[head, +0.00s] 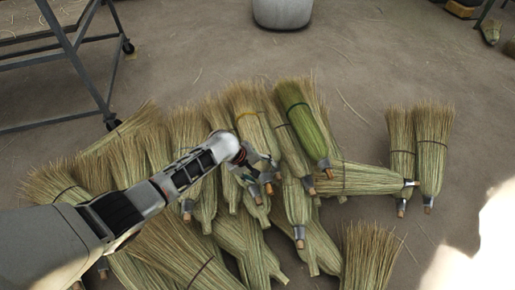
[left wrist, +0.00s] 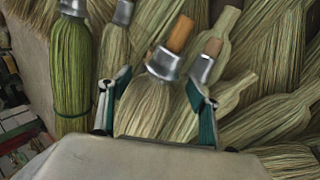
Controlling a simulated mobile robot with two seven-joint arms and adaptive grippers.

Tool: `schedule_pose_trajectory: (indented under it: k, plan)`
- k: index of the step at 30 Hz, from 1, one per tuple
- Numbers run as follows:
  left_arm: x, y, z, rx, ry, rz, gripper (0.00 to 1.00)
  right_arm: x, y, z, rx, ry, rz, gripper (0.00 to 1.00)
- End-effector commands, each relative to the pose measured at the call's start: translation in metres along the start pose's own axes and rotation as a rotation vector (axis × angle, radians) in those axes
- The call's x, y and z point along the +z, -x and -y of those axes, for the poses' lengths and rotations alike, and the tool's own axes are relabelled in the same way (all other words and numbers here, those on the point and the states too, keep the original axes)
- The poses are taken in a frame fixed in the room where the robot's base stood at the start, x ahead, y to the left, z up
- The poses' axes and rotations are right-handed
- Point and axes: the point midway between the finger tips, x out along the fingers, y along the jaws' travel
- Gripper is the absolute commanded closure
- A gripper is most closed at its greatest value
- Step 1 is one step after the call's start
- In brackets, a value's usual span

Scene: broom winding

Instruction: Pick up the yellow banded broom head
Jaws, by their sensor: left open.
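The yellow banded broom head (head: 249,125) lies in the pile in the head view, its bristles pointing away and a yellow band around them. Its neck end is partly hidden by my left gripper (head: 260,177). In the left wrist view my left gripper (left wrist: 160,100) is open, with one finger on each side of a broom head (left wrist: 148,105) that has a metal collar and a wooden stub. No yellow band shows there, so I cannot tell for certain that it is the same one. Contact with the fingers is unclear. My right gripper is not in view.
A green broom head (head: 304,120) lies right of the yellow banded one, and also shows in the left wrist view (left wrist: 70,70). Several straw broom heads crowd around. A metal-framed cart (head: 75,55) stands at upper left, a grey container (head: 283,12) at the top.

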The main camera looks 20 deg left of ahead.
Motion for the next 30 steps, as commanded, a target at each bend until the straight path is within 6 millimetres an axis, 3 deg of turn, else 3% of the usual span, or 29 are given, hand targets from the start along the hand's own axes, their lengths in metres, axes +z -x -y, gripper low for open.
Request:
schedule_pose_trajectory:
  k: [1, 10, 11, 16, 30]
  plan:
    - [0.002, -0.008, 0.004, -0.003, 0.002, 0.004, 0.38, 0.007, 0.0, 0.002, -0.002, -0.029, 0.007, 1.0]
    - [-0.002, -0.005, -0.005, 0.006, -0.002, -0.004, 0.38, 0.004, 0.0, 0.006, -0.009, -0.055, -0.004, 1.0]
    - [-0.002, -0.005, -0.005, 0.006, -0.002, -0.004, 0.43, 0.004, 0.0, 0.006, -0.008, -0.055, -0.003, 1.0]
    - [-0.002, -0.005, -0.004, 0.005, -0.001, -0.003, 0.87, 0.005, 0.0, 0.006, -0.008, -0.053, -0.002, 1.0]
    - [-0.003, 0.005, -0.01, 0.008, 0.001, -0.006, 0.88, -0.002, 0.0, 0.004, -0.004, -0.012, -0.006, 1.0]
